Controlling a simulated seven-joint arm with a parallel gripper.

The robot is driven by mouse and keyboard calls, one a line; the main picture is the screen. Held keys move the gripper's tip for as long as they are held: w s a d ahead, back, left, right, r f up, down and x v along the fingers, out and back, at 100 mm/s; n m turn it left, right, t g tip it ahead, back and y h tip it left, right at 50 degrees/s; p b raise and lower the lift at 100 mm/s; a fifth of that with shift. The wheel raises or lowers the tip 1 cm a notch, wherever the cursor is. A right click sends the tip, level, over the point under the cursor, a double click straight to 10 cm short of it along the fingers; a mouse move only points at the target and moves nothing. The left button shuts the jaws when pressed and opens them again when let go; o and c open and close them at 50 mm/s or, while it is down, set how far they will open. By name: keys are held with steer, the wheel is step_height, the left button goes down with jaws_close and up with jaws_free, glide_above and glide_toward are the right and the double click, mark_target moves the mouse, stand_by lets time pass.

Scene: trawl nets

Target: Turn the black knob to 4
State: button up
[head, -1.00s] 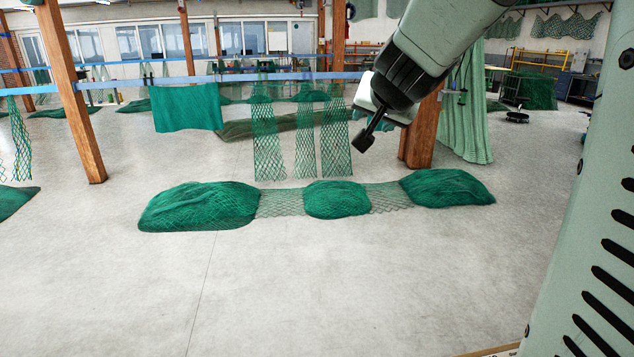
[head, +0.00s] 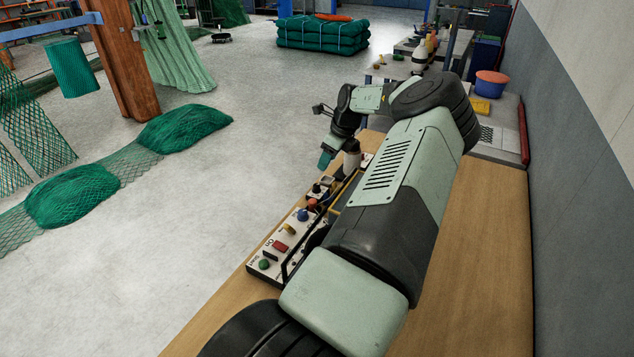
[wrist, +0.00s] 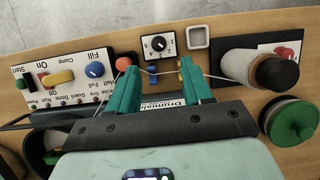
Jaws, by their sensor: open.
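The black knob (wrist: 158,43) sits on a small white dial plate with numbers around it, at the top middle of the wrist view. It also shows small on the panel in the head view (head: 316,188). Which number it points to is too small to tell. My gripper (wrist: 160,66) has two teal fingers, spread apart and empty, just below the dial in the wrist view; the knob lies between and beyond the fingertips. In the head view my gripper (head: 326,160) hangs over the far end of the panel, partly hidden by my arm.
Near the knob are a red ball-topped control (wrist: 123,64), a blue Fill knob (wrist: 95,70) and a yellow switch (wrist: 58,77). A pale drum with a dark cap (wrist: 245,67) and a green round part (wrist: 293,122) stand right. A thin cord crosses near the fingers. Bench (head: 480,250) at right is clear.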

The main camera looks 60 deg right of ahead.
mark_target(317, 185)
steer(key=x, duration=1.1)
steer(key=shift+s+a+f, duration=0.15)
steer(key=shift+s+a, duration=0.05)
steer(key=shift+s, duration=0.1)
steer(key=shift+c, duration=0.3)
jaws_close()
